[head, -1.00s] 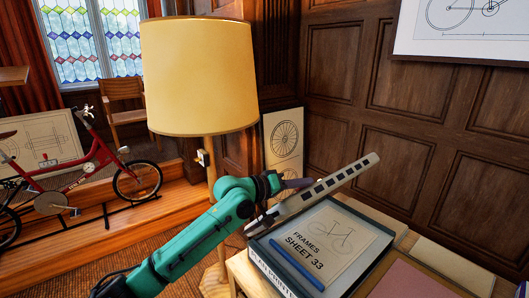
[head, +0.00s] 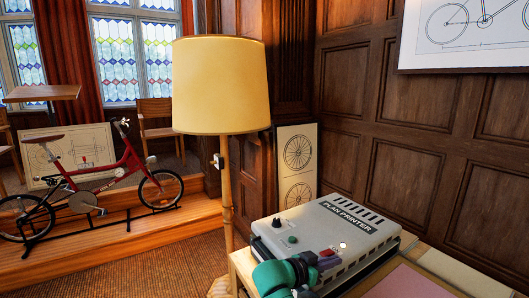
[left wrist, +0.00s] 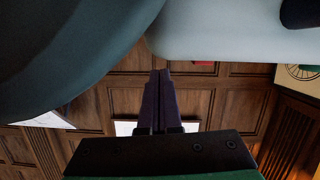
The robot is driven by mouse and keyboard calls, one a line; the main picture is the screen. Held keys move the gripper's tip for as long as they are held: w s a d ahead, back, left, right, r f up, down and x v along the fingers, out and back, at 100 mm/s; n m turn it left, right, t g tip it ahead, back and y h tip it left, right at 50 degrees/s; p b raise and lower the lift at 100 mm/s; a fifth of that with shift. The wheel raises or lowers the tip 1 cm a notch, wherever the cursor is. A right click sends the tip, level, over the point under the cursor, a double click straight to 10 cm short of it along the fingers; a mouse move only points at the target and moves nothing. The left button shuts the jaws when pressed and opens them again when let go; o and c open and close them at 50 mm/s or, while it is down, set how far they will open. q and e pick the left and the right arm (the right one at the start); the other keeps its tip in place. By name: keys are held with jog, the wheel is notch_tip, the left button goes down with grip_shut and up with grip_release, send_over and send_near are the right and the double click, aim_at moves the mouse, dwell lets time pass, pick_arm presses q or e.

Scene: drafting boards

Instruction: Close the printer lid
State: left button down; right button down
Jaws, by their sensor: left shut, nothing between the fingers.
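The plan printer stands on the table at the lower right of the head view. Its light grey lid (head: 335,232) lies down flat over the dark base (head: 366,277), with the "PLAN PRINTER" label and vents facing up. The sheet inside is hidden. No gap shows between lid and base, though my arm covers part of the front edge. My left gripper (head: 330,259) is at the lid's front edge, partly hidden by its wrist; I cannot tell if it touches. In the left wrist view its dark purple fingers (left wrist: 160,75) are together and empty. My right gripper is out of view.
A floor lamp (head: 221,85) stands just behind and left of the printer. A pink sheet (head: 408,283) lies on the table to the right. A red bicycle (head: 112,175) stands on a platform at the left. Panelled walls close off the back right.

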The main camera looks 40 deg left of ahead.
pick_arm(q)
notch_tip(320, 180, down, 2)
jog(key=shift+d+f+b, duration=0.1)
jog(key=shift+d+b, duration=0.05)
jog(key=shift+b, duration=0.15)
jog(key=shift+s+f, duration=0.1)
jog(key=shift+s, duration=0.05)
